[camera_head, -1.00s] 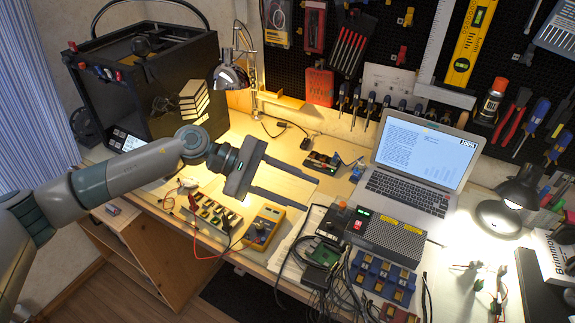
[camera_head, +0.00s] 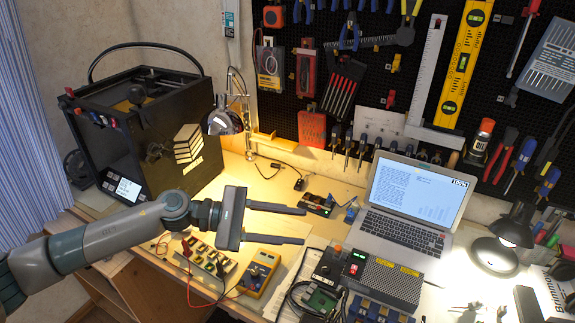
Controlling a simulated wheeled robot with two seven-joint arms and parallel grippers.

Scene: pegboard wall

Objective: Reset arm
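My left gripper (camera_head: 303,225) reaches in from the left over the workbench. Its two long dark fingers are spread wide apart, point to the right, and have nothing between them. It hangs above the bench, with the yellow multimeter (camera_head: 259,272) below it in the picture. My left arm (camera_head: 110,236) stretches from the left edge to the gripper. My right gripper and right arm do not show.
A black 3D printer (camera_head: 150,130) stands at the back left, beside a desk lamp (camera_head: 224,122). An open laptop (camera_head: 410,205) and a grey power unit (camera_head: 385,282) are to the right. A black pegboard (camera_head: 400,80) with tools covers the wall.

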